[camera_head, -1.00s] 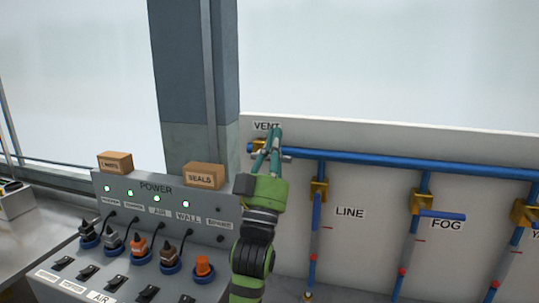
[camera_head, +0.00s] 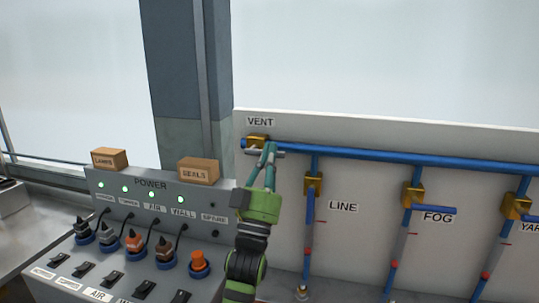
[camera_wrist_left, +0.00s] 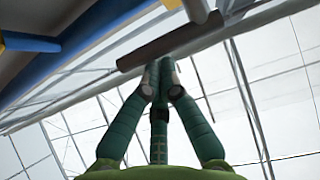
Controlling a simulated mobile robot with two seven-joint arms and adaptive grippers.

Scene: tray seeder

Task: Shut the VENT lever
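The VENT label (camera_head: 260,121) is at the top left of the grey valve panel. Below it a brass valve body (camera_head: 257,140) sits at the left end of the blue pipe. My left gripper (camera_head: 270,147) is in front of the pipe, just right of this body. A short grey bar (camera_head: 262,153) shows beside the fingers; I cannot tell if it is the VENT lever. In the left wrist view the gripper's fingertips (camera_wrist_left: 161,80) are together, with a dark brown bar (camera_wrist_left: 165,42) near them. I cannot see anything between them. My right gripper is not in view.
The LINE valve (camera_head: 314,183) and FOG valve (camera_head: 413,194) hang from the same pipe to the right. A power console with plugs and switches stands at left, with a SEALS box (camera_head: 199,170) and a LAMPS box (camera_head: 109,159) on top.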

